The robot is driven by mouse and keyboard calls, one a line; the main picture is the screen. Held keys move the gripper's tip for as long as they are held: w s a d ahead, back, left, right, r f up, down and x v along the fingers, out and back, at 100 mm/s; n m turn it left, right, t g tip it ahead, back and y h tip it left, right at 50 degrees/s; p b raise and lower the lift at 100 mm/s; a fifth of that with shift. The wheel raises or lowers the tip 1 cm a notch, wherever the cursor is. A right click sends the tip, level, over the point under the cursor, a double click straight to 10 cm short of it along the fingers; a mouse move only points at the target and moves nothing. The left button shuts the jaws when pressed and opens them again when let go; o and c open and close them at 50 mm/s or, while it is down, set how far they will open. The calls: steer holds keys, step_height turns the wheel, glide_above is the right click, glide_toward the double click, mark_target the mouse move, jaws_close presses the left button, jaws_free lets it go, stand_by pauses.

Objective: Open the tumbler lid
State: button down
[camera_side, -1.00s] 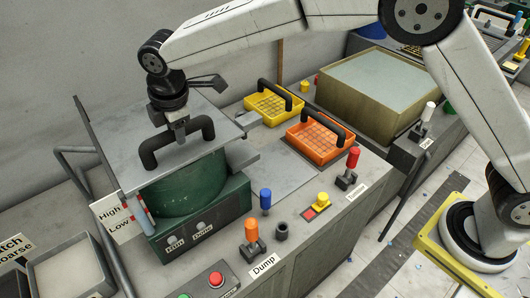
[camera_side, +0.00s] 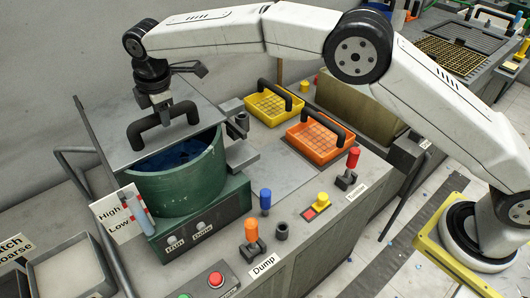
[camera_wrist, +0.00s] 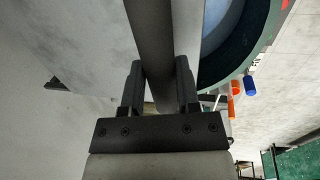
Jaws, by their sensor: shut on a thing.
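The tumbler is a green drum (camera_side: 182,188) at the left of the bench, with blue material (camera_side: 180,158) inside. Its flat grey lid (camera_side: 112,128) is raised and tilted up at the back, so the front of the drum's mouth is uncovered. My gripper (camera_side: 163,110) is shut on the lid's black handle (camera_side: 140,133). In the wrist view, my gripper's fingers (camera_wrist: 160,85) sit on both sides of the handle bar (camera_wrist: 152,45), and part of the drum's rim (camera_wrist: 235,65) shows at the upper right. The back of the drum's mouth is hidden behind the lid.
Yellow (camera_side: 268,106) and orange (camera_side: 316,145) baskets with black handles stand right of the drum. Blue (camera_side: 265,200), orange (camera_side: 251,230) and red (camera_side: 353,158) levers rise along the bench front. A grey plate between drum and baskets is clear.

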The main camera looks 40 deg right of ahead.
steer(key=shift+w+a+r, duration=0.15)
steer(key=shift+w+a, duration=0.05)
steer(key=shift+w, duration=0.75)
steer(key=c, duration=0.6)
jaws_free()
steer(key=shift+o, duration=1.4)
steer(key=shift+d, duration=0.1)
steer(key=shift+s+r, duration=0.25)
steer(key=shift+r, duration=1)
steer(key=shift+s+r, duration=0.25)
steer(key=shift+r, duration=1)
steer(key=shift+s+r, duration=0.25)
steer(key=shift+r, duration=1)
